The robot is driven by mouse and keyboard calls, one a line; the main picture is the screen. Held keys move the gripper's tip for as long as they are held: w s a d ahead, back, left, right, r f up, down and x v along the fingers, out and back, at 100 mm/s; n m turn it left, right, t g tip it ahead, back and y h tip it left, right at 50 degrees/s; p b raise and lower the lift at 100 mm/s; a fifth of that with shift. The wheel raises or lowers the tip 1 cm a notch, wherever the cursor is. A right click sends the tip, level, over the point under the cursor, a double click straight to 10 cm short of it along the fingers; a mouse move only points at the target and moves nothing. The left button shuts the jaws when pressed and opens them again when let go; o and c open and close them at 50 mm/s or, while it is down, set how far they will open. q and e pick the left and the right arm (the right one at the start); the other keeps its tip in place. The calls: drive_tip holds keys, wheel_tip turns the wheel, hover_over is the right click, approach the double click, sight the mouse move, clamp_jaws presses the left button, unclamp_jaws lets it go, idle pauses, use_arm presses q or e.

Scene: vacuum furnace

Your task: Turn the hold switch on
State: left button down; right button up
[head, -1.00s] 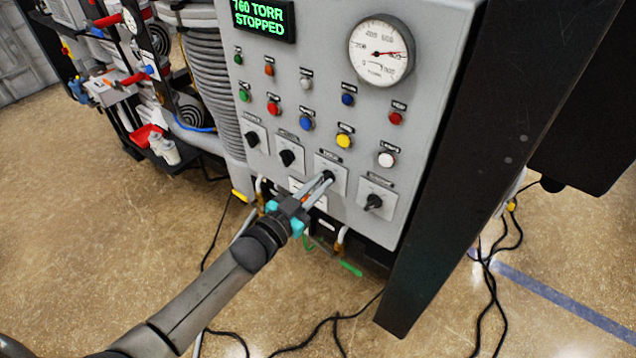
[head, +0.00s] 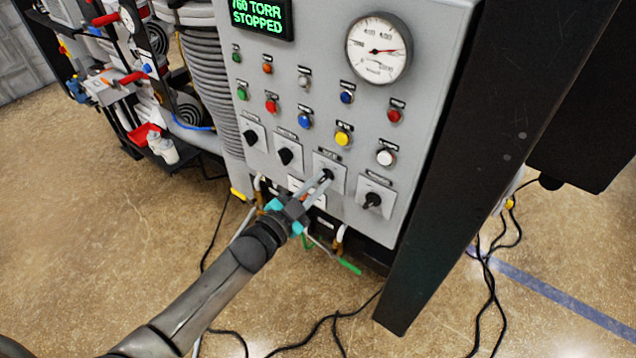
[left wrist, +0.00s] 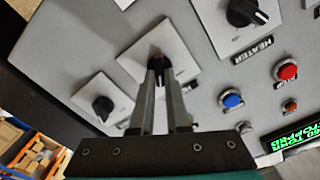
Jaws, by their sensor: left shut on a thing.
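Four-sided light plates with black rotary knobs form a row low on the grey control panel (head: 232,100). My left gripper (head: 326,177) reaches up to the third knob from the left and is shut on it. In the left wrist view this rotary switch (left wrist: 158,64) sits between the two fingertips (left wrist: 164,68) of my gripper, on its white square plate. The label of this switch is too blurred or covered to read, so I cannot confirm that it is the hold switch. My right gripper is not in view.
A neighbouring knob (left wrist: 247,12) is labelled HEATER; another knob (head: 372,200) lies to the right of the gripped one. Coloured buttons, a round gauge (head: 379,48) and a display (head: 262,17) reading 760 TORR STOPPED are above. A black post (head: 455,180) stands at right.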

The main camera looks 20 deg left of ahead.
use_arm(q)
drive_tip(key=c, duration=0.9)
unclamp_jaws()
drive_tip(key=v, duration=1.5)
drive_tip(key=shift+s, duration=0.15)
